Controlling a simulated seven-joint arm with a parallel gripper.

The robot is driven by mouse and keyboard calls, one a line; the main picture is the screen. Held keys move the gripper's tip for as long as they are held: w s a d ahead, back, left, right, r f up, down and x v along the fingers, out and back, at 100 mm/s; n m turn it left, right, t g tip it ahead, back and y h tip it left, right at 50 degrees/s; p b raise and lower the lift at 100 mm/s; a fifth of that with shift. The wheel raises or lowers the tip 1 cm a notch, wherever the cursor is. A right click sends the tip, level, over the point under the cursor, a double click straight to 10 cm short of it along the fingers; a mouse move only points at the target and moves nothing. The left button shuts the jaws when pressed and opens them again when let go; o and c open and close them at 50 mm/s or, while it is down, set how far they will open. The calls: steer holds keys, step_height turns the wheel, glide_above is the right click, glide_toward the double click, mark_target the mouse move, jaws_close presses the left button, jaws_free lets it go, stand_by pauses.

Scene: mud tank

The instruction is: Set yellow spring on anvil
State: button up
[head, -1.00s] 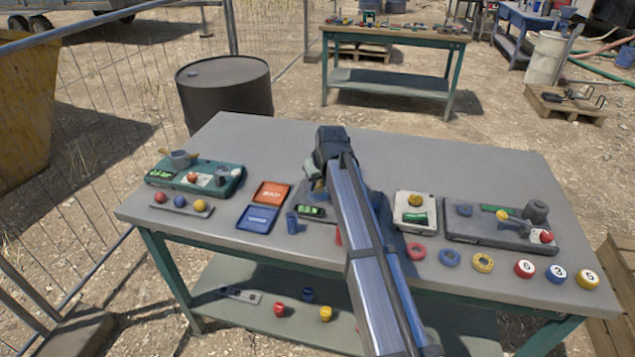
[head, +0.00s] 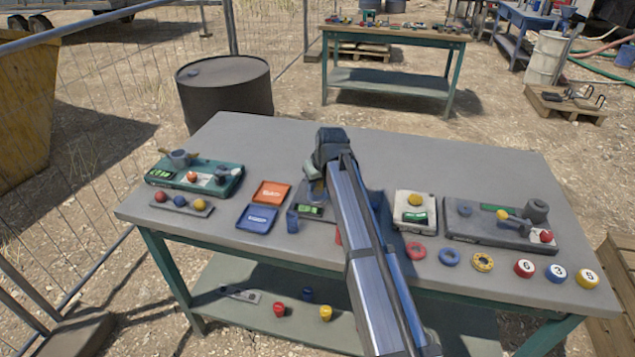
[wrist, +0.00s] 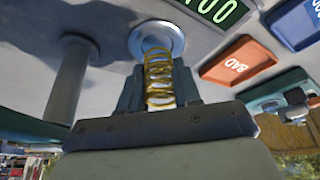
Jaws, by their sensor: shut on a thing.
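A yellow spring (wrist: 160,78) stands between the fingers of my gripper (wrist: 158,92) in the wrist view. My gripper is shut on it. The spring's far end is at a round blue-grey metal disc (wrist: 141,38), which looks like the anvil, on a grey tester base. I cannot tell whether the spring touches the disc. In the head view my gripper (head: 316,188) is low over the grey tester (head: 325,218) with a green display (head: 311,211). My arm hides much of that tester, and the spring cannot be made out there.
A grey post (wrist: 68,80) rises beside the disc. An orange BAD tray (head: 271,192) and a blue tray (head: 257,218) lie left of the tester. A blue cylinder (head: 293,221) stands close by. A white device (head: 415,212) is to the right. The table's back is clear.

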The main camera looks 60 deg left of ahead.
steer(key=shift+f, duration=0.8)
steer(key=o, duration=0.8)
steer(key=shift+c, duration=0.5)
steer(key=shift+o, duration=1.4)
steer(key=shift+r, duration=3.8)
